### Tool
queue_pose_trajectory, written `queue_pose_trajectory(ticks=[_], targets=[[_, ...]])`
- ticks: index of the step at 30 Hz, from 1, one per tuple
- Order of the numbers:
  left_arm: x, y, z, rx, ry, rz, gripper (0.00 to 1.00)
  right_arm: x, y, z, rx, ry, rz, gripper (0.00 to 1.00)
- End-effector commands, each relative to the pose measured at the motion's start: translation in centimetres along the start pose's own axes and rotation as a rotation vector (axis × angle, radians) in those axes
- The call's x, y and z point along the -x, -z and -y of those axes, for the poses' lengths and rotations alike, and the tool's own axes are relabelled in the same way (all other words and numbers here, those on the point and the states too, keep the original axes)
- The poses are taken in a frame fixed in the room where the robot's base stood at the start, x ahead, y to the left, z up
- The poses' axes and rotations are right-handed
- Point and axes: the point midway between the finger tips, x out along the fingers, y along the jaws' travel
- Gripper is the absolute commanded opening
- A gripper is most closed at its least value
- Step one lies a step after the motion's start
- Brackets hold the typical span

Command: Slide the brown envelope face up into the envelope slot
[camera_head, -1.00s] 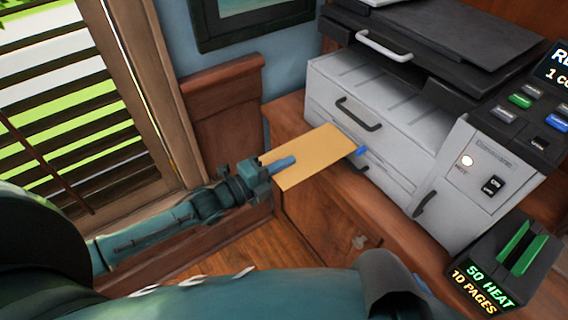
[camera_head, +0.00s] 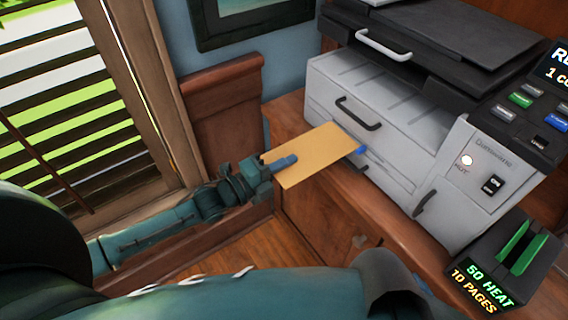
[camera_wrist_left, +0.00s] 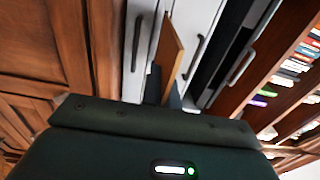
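The brown envelope (camera_head: 318,152) is flat and roughly level in the head view, its far end at the front of the grey printer (camera_head: 385,115). A blue piece (camera_head: 360,150) shows at its far right corner, beside a narrow slot in the printer's lower front. I cannot tell whether the envelope's edge is inside the slot. My left gripper (camera_head: 284,162) is shut on the envelope's near end. In the left wrist view the envelope (camera_wrist_left: 172,50) shows nearly edge-on between the fingers (camera_wrist_left: 163,88). My right gripper is not in view.
The printer stands on a wooden cabinet (camera_head: 325,225). A drawer handle (camera_head: 358,113) juts out above the envelope. A black box with green parts (camera_head: 505,262) stands at the right. A shuttered window (camera_head: 85,110) is at the left.

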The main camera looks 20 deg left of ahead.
Motion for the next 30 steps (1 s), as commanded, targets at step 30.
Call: queue_pose_trajectory(ticks=[30], targets=[[-2.6, 0.0, 0.0, 0.000, 0.002, 0.000, 0.00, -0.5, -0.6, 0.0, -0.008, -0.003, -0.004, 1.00]])
